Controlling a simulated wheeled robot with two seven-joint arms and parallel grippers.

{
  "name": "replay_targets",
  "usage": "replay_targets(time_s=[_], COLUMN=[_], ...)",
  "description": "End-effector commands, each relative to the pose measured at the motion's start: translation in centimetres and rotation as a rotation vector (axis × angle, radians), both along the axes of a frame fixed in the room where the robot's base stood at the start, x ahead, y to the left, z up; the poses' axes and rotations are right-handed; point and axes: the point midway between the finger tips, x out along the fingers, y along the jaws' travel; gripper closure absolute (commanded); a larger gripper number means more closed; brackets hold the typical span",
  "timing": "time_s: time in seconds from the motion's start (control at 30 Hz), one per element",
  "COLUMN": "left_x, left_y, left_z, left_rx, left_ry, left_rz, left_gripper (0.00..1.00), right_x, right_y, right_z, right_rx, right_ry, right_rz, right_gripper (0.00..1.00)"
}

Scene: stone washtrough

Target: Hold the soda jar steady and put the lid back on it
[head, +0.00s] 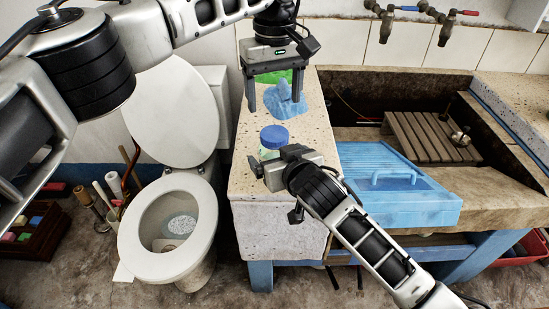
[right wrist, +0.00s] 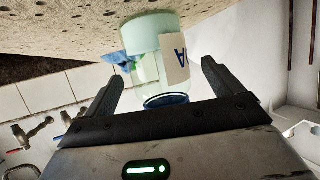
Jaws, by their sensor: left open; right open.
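The soda jar (head: 268,154) stands upright on the stone ledge, with pale contents and clear glass above. A blue lid (head: 274,136) lies over its mouth; I cannot tell whether it is seated. In the right wrist view the jar (right wrist: 150,68) appears upside down, with its label and the blue lid (right wrist: 166,100) between the fingers. My right gripper (head: 272,166) is open around the jar's near side, with visible gaps to both fingers; it partly hides the jar in the head view. My left gripper (head: 275,104) is open, pointing down farther back on the ledge, above a blue cloth.
The blue cloth (head: 284,99) and a green item (head: 270,77) lie behind the jar. Right of the ledge are a blue washboard-like tray (head: 385,200) and the trough with a wooden slatted board (head: 432,138). A toilet (head: 165,225) stands left. Taps (head: 385,22) hang above.

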Motion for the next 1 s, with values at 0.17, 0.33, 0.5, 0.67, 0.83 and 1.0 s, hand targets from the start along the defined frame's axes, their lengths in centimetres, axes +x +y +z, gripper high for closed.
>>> replay_targets(time_s=[0.17,0.33,0.5,0.67,0.83,1.0], left_x=[0.0,0.0,0.0,0.0,0.0,0.0], left_y=[0.0,0.0,0.0,0.0,0.0,0.0], left_z=[0.0,0.0,0.0,0.0,0.0,0.0], left_rx=[0.000,0.000,0.000,0.000,0.000,0.000], left_ry=[0.000,0.000,0.000,0.000,0.000,0.000], left_rz=[0.000,0.000,0.000,0.000,0.000,0.059], left_gripper=[0.28,0.28,0.28,0.28,0.31,0.37], right_x=[1.7,2.2,2.2,2.2,2.2,2.2], right_y=[0.7,0.9,0.9,0.9,0.9,0.8], right_z=[-0.7,-0.9,-0.9,-1.0,-1.0,-1.0], right_rx=[-0.001,0.001,0.000,0.000,0.000,0.000], right_ry=[0.000,-0.001,-0.001,-0.001,0.000,0.000], right_rz=[0.000,0.001,0.000,0.000,0.000,0.000], right_gripper=[0.08,0.08,0.08,0.30,0.78,0.97])
